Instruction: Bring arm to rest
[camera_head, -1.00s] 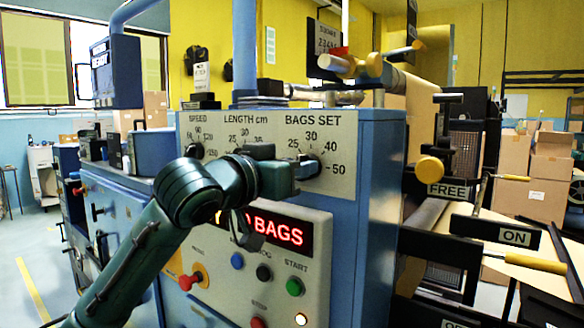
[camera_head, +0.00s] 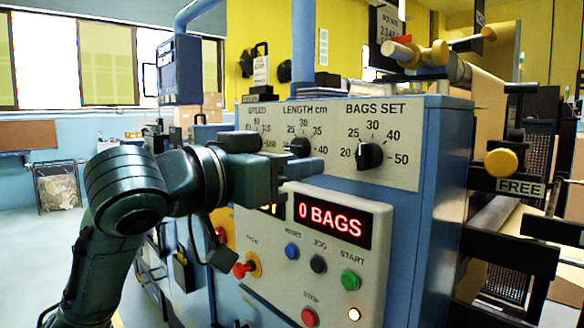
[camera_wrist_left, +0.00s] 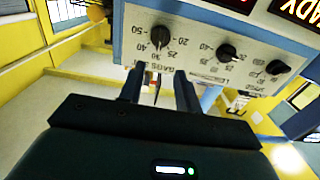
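My left arm comes in from the left in the head view. Its gripper (camera_head: 292,178) is in front of the blue machine's control panel, left of and below the black BAGS SET knob (camera_head: 369,155) and apart from it. In the left wrist view the two fingers of my left gripper (camera_wrist_left: 158,82) stand apart with nothing between them. Beyond them that view shows the BAGS SET knob (camera_wrist_left: 160,38) and the LENGTH knob (camera_wrist_left: 227,52) upside down. In the head view the LENGTH knob (camera_head: 298,147) is just above the gripper. My right gripper is out of view.
The red display (camera_head: 330,222) reads 0 BAGS, its left part hidden by my gripper. Below are blue, black, green (camera_head: 350,280) and red buttons. A red knob (camera_head: 243,269) is close under my wrist. A yellow-knobbed FREE lever (camera_head: 501,162) sticks out at right. Open floor lies left.

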